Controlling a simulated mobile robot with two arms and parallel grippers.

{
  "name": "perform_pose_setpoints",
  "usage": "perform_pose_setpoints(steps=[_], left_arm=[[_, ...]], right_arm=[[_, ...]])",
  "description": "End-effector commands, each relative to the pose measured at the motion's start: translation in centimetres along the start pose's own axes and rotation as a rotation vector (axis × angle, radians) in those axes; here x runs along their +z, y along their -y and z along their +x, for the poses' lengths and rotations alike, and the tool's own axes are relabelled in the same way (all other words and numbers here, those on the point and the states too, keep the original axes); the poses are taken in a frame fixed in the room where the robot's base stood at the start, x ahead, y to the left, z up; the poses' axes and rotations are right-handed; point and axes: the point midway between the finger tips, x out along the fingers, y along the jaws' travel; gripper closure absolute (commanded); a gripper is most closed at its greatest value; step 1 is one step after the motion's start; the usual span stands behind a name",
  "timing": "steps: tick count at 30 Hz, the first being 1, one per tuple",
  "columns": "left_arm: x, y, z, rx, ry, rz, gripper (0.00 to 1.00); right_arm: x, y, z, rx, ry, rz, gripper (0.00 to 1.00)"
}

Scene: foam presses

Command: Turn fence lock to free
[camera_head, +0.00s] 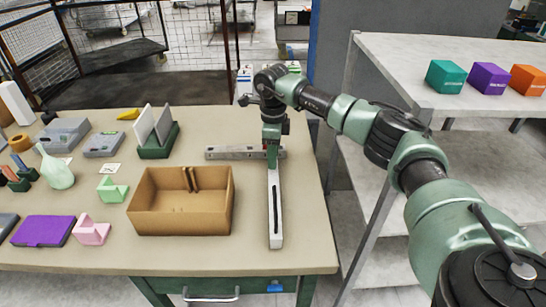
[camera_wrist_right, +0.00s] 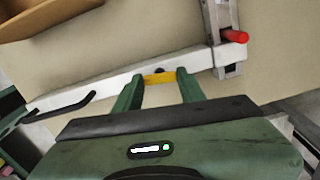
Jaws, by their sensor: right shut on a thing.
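A long white fence bar (camera_head: 276,225) with a dark slot lies on the table, running toward the front edge. It crosses a grey metal rail (camera_head: 225,153) at its far end; the bar (camera_wrist_right: 205,63) and rail (camera_wrist_right: 212,15) also show in the wrist view. My right gripper (camera_head: 272,158) is over the bar near this crossing. In the wrist view its two green fingers (camera_wrist_right: 160,88) are shut on a yellow piece (camera_wrist_right: 160,79) at the bar, which looks like the lock. A red knob (camera_wrist_right: 236,36) sits beside the crossing. The left gripper is not in view.
An open cardboard box (camera_head: 180,222) stands left of the bar. A shelf (camera_head: 440,55) with several coloured boxes stands at right. Table space right of the bar is clear.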

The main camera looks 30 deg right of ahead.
Motion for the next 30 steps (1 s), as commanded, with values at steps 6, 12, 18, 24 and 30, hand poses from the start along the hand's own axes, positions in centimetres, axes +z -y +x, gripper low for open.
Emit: perform_pose_setpoints(steps=[6, 12, 18, 24, 30], left_arm=[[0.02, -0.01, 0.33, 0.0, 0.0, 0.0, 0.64], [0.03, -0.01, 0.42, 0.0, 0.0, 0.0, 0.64], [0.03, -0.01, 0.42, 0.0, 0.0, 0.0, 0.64], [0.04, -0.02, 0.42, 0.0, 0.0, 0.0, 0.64], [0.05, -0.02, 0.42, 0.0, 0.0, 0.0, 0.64]], right_arm=[[0.1, 0.09, -0.14, -0.003, 0.005, -0.097, 1.0], [0.11, 0.1, -0.19, -0.004, 0.005, -0.138, 1.0], [0.11, 0.1, -0.22, -0.004, 0.005, -0.148, 1.0], [0.11, 0.11, -0.22, -0.004, 0.005, -0.148, 1.0], [0.08, 0.08, -0.18, -0.003, 0.004, -0.147, 0.38]])
